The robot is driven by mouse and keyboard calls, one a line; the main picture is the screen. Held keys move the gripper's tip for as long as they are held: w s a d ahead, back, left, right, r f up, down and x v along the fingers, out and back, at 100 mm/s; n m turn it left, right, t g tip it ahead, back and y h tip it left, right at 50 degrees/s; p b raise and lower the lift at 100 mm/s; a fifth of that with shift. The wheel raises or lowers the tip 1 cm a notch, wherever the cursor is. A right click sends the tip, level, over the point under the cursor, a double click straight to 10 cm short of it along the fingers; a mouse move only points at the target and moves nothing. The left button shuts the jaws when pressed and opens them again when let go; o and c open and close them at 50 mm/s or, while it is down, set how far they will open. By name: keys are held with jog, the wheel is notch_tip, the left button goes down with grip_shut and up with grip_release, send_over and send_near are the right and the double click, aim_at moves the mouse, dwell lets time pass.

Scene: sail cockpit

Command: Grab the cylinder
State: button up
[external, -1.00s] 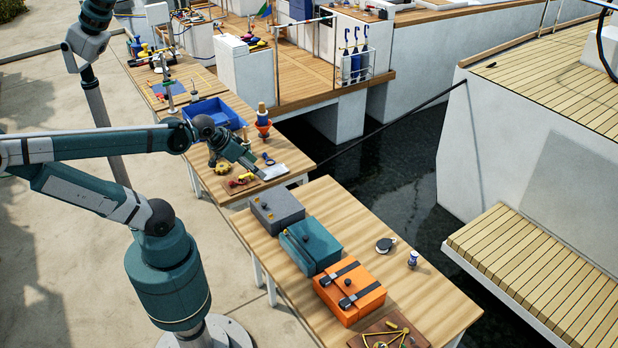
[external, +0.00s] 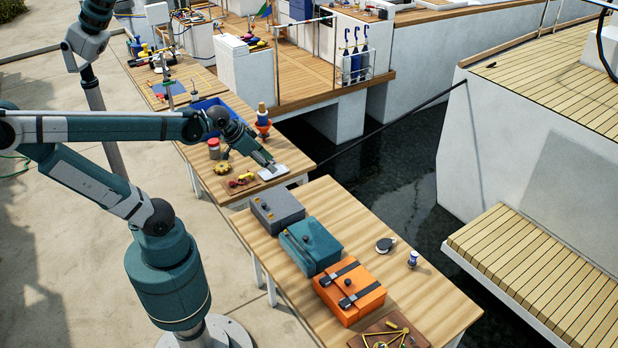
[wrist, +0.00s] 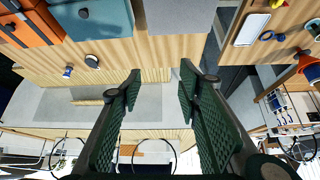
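My gripper (external: 266,163) hangs over the front end of the farther bench, close to a white pad (external: 271,172). In the wrist view my gripper (wrist: 160,82) is open, its two green fingers apart with nothing between them. A small blue-and-white cylinder (external: 413,259) stands upright on the right side of the nearer bench, well away from my gripper. It also shows in the wrist view (wrist: 67,71), left of the fingers. A red-lidded cylindrical jar (external: 214,149) stands on the farther bench beside my arm. I cannot tell which of these is the task's cylinder.
The nearer bench holds a grey case (external: 277,209), a teal case (external: 311,246), an orange case (external: 350,291) and a round dark-and-white item (external: 385,244). An orange cone (external: 263,128) and a blue bin (external: 207,105) are behind my gripper. Water lies beyond the benches.

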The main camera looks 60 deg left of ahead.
jog(key=w+d+r+m+g+h, duration=0.1)
jog(key=w+d+r+m, duration=0.15)
jog(key=w+d, duration=0.9)
jog(key=m+g+h+p, duration=0.2)
jog(key=m+g, duration=0.2)
jog(key=m, duration=0.4)
send_over(413, 252)
jog(key=s+a, duration=0.1)
jog(key=a, duration=0.1)
notch_tip(413, 252, down, 24)
jog(key=shift+s+d+f, duration=0.1)
jog(key=shift+f+t+h, duration=0.1)
jog(key=shift+t+h, duration=0.2)
jog(key=shift+x, duration=1.15)
